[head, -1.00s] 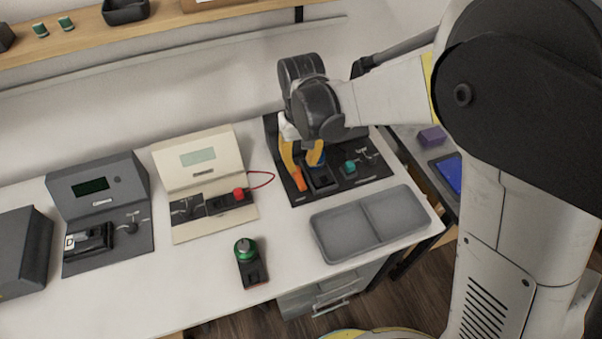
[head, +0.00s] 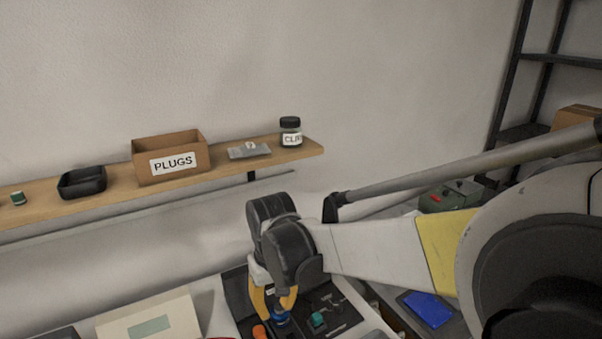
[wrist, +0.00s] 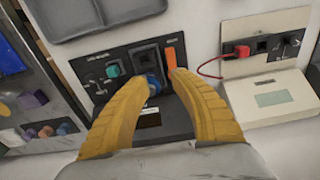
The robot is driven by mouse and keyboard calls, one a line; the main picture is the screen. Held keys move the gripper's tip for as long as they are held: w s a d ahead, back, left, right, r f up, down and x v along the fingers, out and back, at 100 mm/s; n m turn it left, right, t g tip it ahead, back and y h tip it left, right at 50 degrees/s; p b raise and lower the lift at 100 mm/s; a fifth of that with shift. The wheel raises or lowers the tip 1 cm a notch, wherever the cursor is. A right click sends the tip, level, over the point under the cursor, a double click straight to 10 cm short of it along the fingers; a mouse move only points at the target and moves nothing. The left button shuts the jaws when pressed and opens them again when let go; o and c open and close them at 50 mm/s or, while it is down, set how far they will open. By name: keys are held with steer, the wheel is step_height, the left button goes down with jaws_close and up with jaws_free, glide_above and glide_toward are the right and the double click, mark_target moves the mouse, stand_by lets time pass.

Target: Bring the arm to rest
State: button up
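My gripper (wrist: 158,80) is over the black panel (wrist: 92,65) in the wrist view, with its two yellow fingers apart. A blue knob-like part (wrist: 153,85) shows between the fingertips, nearer the left one; I cannot tell whether a finger touches it. In the head view my gripper (head: 276,305) points down at the same panel (head: 236,292), and the blue part (head: 282,318) shows just under a finger. My arm reaches in from the right.
A teal knob (head: 317,320) and an orange part (head: 260,331) lie close beside the fingers. A cream device (head: 150,318) stands to the left. Above is a wooden shelf (head: 222,170) with a PLUGS box (head: 170,158) and a jar (head: 290,132). A grey tray (wrist: 95,30) lies beyond the panel.

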steer(key=s+d+r+m+t, duration=0.2)
steer(key=d+r, duration=0.2)
steer(key=d, duration=0.4)
steer(key=s+d+r+m+t, duration=0.1)
steer(key=s+d+r, duration=0.1)
steer(key=d+r, duration=0.35)
steer(key=s+d+m+t, duration=0.3)
steer(key=s+d, duration=0.5)
steer(key=d, duration=0.4)
steer(key=shift+s+d+f+t, duration=0.15)
steer(key=shift+d+f+t, duration=0.15)
steer(key=shift+d+f, duration=0.1)
